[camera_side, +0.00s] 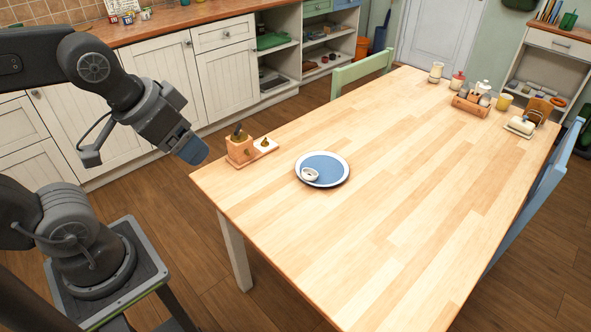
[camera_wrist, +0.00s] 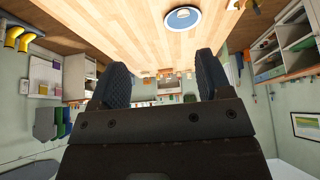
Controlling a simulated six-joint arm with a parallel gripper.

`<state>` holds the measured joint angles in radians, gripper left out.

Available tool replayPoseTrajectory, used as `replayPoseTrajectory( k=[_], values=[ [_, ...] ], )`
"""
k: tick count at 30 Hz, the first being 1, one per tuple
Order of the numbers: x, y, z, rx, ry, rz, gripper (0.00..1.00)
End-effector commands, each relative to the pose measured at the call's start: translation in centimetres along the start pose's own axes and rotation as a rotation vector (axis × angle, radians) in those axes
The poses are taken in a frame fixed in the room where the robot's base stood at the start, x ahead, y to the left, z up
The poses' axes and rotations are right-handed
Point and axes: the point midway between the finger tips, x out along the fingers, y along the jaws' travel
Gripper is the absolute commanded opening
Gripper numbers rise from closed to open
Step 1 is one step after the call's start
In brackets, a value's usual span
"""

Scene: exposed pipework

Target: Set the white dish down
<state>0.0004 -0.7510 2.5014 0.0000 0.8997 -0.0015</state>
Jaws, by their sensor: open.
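The small white dish (camera_side: 310,174) rests on a blue plate with a white rim (camera_side: 328,166), toward the plate's lower left side. The plate lies flat on the wooden table (camera_side: 400,200) near its left end. In the wrist view the dish (camera_wrist: 183,14) shows as a small pale shape on the plate (camera_wrist: 169,24) at the top. My gripper (camera_side: 195,152) is in the air off the table's left end, apart from dish and plate. In the wrist view its two dark fingers (camera_wrist: 158,82) stand wide apart with nothing between them.
A wooden holder with dark items (camera_side: 239,148) stands at the table's left edge, between my gripper and the plate. A condiment caddy (camera_side: 472,103) and several jars are at the far end. The middle of the table is clear. Chairs stand behind (camera_side: 362,70) and right (camera_side: 530,205).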

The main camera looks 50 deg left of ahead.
Motion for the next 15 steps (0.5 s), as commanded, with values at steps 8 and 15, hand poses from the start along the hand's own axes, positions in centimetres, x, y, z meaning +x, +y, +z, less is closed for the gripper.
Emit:
replayPoseTrajectory(
  k=[8,15],
  values=[
    [-0.6,-0.2,-3.9,0.076,-0.050,-0.001,0.71],
    [0.4,-0.9,-12.9,0.275,-0.173,0.021,0.71]
  ],
)
